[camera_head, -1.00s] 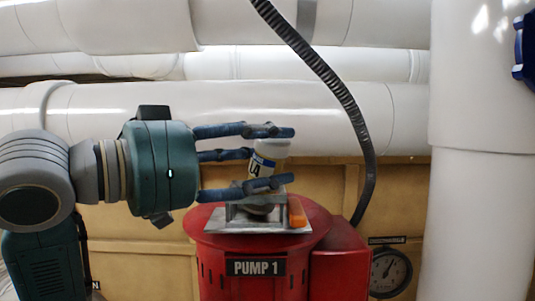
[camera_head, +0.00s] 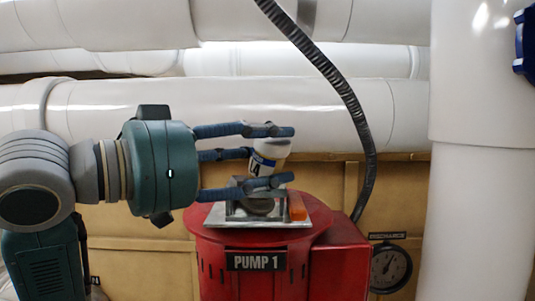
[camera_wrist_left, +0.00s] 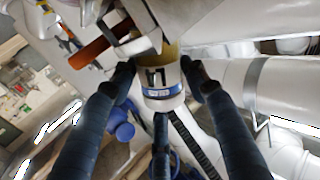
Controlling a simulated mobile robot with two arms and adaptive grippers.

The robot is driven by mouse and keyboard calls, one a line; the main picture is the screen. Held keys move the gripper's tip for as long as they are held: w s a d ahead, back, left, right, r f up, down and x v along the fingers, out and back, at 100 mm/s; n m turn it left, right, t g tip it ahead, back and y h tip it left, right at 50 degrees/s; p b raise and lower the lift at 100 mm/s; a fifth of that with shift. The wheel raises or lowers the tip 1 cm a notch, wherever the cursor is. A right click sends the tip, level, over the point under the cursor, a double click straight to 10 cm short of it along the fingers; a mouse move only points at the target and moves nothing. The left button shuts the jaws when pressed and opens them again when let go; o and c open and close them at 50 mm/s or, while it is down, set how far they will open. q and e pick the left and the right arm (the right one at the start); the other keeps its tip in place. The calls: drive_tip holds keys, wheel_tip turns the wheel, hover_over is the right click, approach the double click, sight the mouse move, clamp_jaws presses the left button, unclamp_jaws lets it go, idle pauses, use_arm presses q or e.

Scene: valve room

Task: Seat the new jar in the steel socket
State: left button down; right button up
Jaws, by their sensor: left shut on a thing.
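My left gripper (camera_head: 278,157) comes in from the left in the head view, its dark blue fingers shut around the jar (camera_head: 268,164). The jar has a pale top and a white and blue label, and leans slightly. It also shows between the fingers in the left wrist view (camera_wrist_left: 160,83). The steel socket (camera_head: 240,213) sits on a square plate on top of the red pump, right below the jar. The lower finger hides the jar's bottom end, so I cannot tell whether it touches the socket. My right gripper is not in view.
An orange lever (camera_head: 297,207) stands at the socket's right side. The red pump (camera_head: 255,285) is marked PUMP 1. A black ribbed hose (camera_head: 345,95) curves down on the right, near a gauge (camera_head: 390,268). Large white pipes (camera_head: 300,110) run behind the gripper.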

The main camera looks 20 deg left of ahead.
use_arm(q)
drive_tip(key=shift+f, duration=0.25)
drive_tip(key=c, duration=0.8)
unclamp_jaws()
drive_tip(key=shift+c, duration=0.2)
drive_tip(key=shift+d, duration=0.15)
drive_tip(key=shift+o, duration=0.5)
drive_tip(key=o, duration=0.4)
drive_tip(key=shift+d+f, duration=0.1)
